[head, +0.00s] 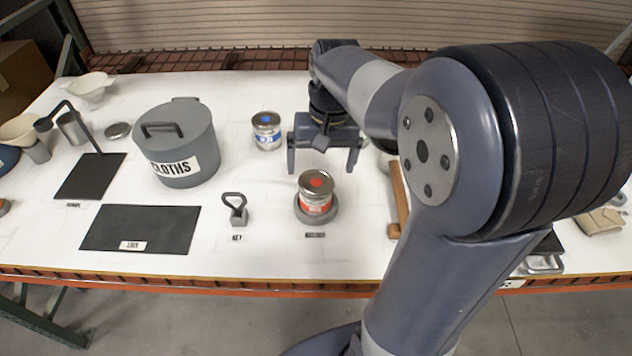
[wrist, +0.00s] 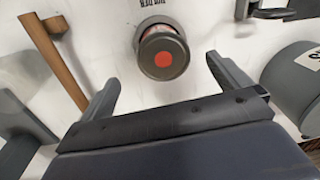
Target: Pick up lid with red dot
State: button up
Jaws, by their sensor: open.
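The lid with a red dot (head: 316,182) sits on top of a can with a red label (head: 315,203), which stands upright in a round grey holder (head: 318,219). In the wrist view the lid with its red dot (wrist: 163,59) shows ahead of the jaws, near the top middle. My gripper (head: 321,168) is open and empty, behind the can in the head view. Its two fingers (wrist: 163,78) are spread wide and apart from the lid.
A can with a blue label (head: 267,131) stands left of my gripper. A grey CLOTHS bin (head: 176,145), a key tool (head: 236,210) and a dark mat (head: 140,228) are further left. A wooden bar (head: 398,200) lies right of the red can. Bare white table lies around the can.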

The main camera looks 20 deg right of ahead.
aim_at(317, 183)
jog(key=f, duration=0.5)
jog(key=shift+w+a+p, duration=0.15)
jog(key=shift+a+p, duration=0.15)
jog(key=shift+a, duration=0.1)
jog(key=shift+c, duration=0.3)
jog(key=c, duration=1)
